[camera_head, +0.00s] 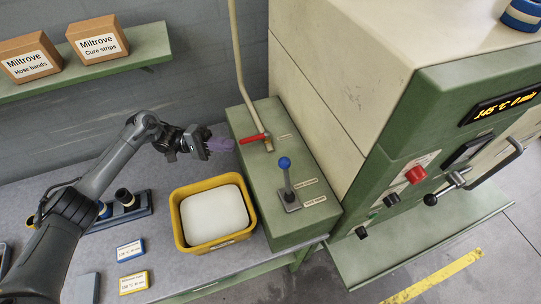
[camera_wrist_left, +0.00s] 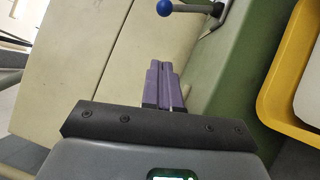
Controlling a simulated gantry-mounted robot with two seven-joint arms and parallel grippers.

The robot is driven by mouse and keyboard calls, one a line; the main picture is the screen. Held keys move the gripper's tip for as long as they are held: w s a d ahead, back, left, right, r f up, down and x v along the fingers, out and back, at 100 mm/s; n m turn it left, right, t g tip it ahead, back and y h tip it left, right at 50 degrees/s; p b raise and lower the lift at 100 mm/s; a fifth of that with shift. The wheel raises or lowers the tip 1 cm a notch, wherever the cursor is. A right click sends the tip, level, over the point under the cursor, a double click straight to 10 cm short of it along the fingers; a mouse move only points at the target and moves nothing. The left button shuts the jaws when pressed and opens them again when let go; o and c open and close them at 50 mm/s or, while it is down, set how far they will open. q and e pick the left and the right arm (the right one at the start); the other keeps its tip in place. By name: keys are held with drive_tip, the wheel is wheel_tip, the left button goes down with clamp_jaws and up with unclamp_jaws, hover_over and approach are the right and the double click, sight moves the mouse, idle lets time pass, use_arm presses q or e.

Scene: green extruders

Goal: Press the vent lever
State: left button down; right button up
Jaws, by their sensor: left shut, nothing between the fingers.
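A red lever handle (camera_head: 254,138) sits at the foot of a bent cream pipe on the green box (camera_head: 262,190). A second lever (camera_head: 287,180) with a blue ball knob stands upright on the same box, nearer the camera; small labels lie beside it, too small to read. The blue knob (camera_wrist_left: 165,8) also shows at the top of the left wrist view. My left gripper (camera_head: 226,144), with purple fingers, is shut and empty, just left of the red handle; whether it touches the handle cannot be told. The fingers (camera_wrist_left: 163,84) are together in the left wrist view. My right gripper is not in view.
A yellow tub (camera_head: 180,228) with a white block stands left of the green box. A large cream and green machine (camera_head: 370,100) is on the right. Several small items lie at the bench's left. A shelf (camera_head: 148,45) with two cartons is on the wall.

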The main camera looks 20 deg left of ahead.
sight(287, 179)
use_arm(q)
drive_tip(key=p+x, duration=0.3)
drive_tip(key=x, duration=0.6)
drive_tip(key=shift+d+r+p, duration=0.15)
drive_tip(key=shift+d+p, duration=0.05)
drive_tip(key=shift+p, duration=0.2)
drive_tip(key=d, duration=0.1)
drive_tip(key=s+p, duration=0.1)
drive_tip(key=d, duration=0.1)
drive_tip(key=shift+s+d+r+p, duration=0.15)
drive_tip(key=shift+d+r+p, duration=0.15)
drive_tip(key=shift+d, duration=0.05)
drive_tip(key=shift+s+d+r, duration=0.1)
drive_tip(key=shift+s+d, duration=0.25)
drive_tip(key=shift+d, duration=0.2)
drive_tip(key=shift+d, duration=0.1)
